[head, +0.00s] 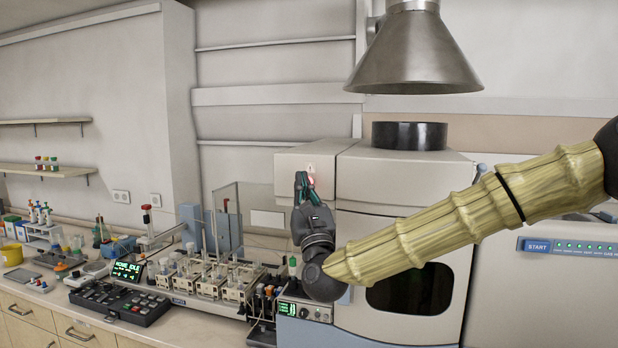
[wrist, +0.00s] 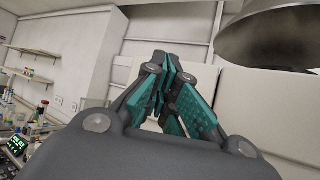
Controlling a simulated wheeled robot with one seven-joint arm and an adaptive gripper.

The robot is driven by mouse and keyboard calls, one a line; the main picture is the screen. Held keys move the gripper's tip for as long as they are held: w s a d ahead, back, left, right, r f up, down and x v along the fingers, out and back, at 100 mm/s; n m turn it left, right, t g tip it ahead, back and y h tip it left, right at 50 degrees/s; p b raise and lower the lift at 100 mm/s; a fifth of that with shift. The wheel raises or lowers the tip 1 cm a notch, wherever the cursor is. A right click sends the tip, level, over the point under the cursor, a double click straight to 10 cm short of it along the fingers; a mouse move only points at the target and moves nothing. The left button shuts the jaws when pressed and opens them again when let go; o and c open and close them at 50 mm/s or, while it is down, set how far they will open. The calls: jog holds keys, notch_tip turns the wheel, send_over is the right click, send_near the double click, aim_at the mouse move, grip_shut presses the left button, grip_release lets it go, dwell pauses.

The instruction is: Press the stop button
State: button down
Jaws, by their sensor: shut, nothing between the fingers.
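My gripper (head: 302,180) is shut and empty, pointing up in front of the upper left part of the white spectrometer (head: 400,178). A small red spot (head: 311,181) shows right beside my fingertips on the cabinet face, under a small pale label (head: 310,168). It looks like the stop button, but my fingers partly cover it. I cannot tell whether they touch it. In the wrist view my teal-padded fingers (wrist: 163,68) are together in front of pale panels, and no button shows there.
A blue START panel (head: 538,246) with green lights is at the right. A metal hood (head: 415,50) hangs above a black round port (head: 409,135). The sampler rack (head: 225,280) and a black keypad box (head: 118,302) crowd the bench at the left.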

jog(key=w, duration=0.1)
jog(key=w+d+b, duration=0.1)
jog(key=w, duration=0.1)
jog(key=shift+w+d+b, duration=0.25)
jog(key=shift+w+b, duration=0.65)
jog(key=shift+b, duration=0.15)
dwell(2.4)
jog(key=shift+s, duration=0.15)
jog(key=shift+s+a+b, duration=0.25)
jog(key=shift+s+b, duration=0.4)
jog(key=shift+s, duration=0.05)
dwell(0.3)
